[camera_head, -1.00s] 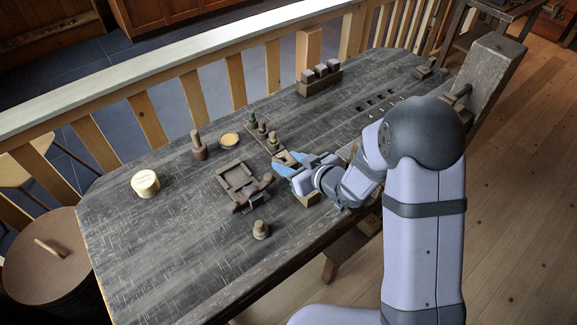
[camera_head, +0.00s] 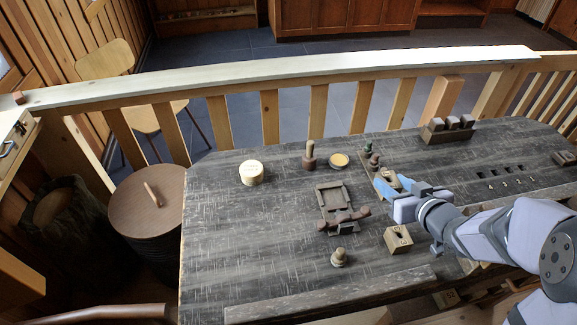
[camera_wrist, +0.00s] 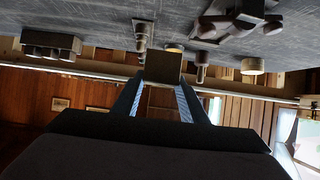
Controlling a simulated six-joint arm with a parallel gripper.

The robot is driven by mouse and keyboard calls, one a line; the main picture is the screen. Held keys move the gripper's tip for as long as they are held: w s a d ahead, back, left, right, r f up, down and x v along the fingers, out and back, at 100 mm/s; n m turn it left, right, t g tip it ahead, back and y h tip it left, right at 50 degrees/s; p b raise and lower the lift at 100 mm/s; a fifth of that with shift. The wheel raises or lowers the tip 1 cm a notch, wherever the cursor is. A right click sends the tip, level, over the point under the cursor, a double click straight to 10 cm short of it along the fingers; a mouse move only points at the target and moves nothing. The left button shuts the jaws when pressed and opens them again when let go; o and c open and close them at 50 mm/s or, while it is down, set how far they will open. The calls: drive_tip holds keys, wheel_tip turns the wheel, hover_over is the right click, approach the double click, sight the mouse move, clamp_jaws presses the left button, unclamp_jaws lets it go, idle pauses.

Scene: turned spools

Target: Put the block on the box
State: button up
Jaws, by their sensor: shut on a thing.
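My gripper (camera_head: 390,184) is near the middle of the dark table, close to a row of small pegs. In the wrist view its fingers (camera_wrist: 160,88) are shut on a brown square-faced block (camera_wrist: 163,64). In the head view the block (camera_head: 394,179) is small and partly hidden by the fingers. A light wooden box-like piece with a dark hole on top (camera_head: 398,240) stands on the table in front of the gripper. A pale round lidded box (camera_head: 251,172) stands at the table's left; it also shows in the wrist view (camera_wrist: 252,66). I cannot tell which one the task calls the box.
A dark tray-like frame (camera_head: 333,195) with a turned piece lies left of my gripper. A spool (camera_head: 339,257), a peg on a base (camera_head: 309,156) and a yellow-topped dish (camera_head: 339,160) stand around it. A rack of blocks (camera_head: 447,130) is at back right. The left front is clear.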

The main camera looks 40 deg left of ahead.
drive_tip(key=s+a+f+n+g+y+p, duration=0.1)
drive_tip(key=s+a+n+g, duration=0.1)
drive_tip(key=s+a, duration=0.6)
drive_tip(key=s+a+n+g+y+p, duration=0.1)
drive_tip(key=s+a+n+g, duration=0.25)
drive_tip(key=a, duration=0.85)
drive_tip(key=s+a+f+n+g+y+p, duration=0.1)
drive_tip(key=s+a+n+g, duration=0.1)
drive_tip(key=s+a, duration=0.65)
drive_tip(key=w+a+r+m+t, duration=0.3)
drive_tip(key=w+a+r, duration=0.3)
drive_tip(key=w+a, duration=0.2)
drive_tip(key=shift+w+a+r+t+h, duration=0.3)
drive_tip(key=shift+w+a+r+t, duration=0.1)
drive_tip(key=shift+w, duration=0.9)
drive_tip(key=shift+m, duration=0.25)
wheel_tip(320, 180, down, 6)
drive_tip(key=b, duration=0.2)
drive_tip(key=shift+r+b, duration=0.25)
drive_tip(key=shift+b, duration=0.1)
hover_over(254, 171)
drive_tip(key=shift+f, duration=2.3)
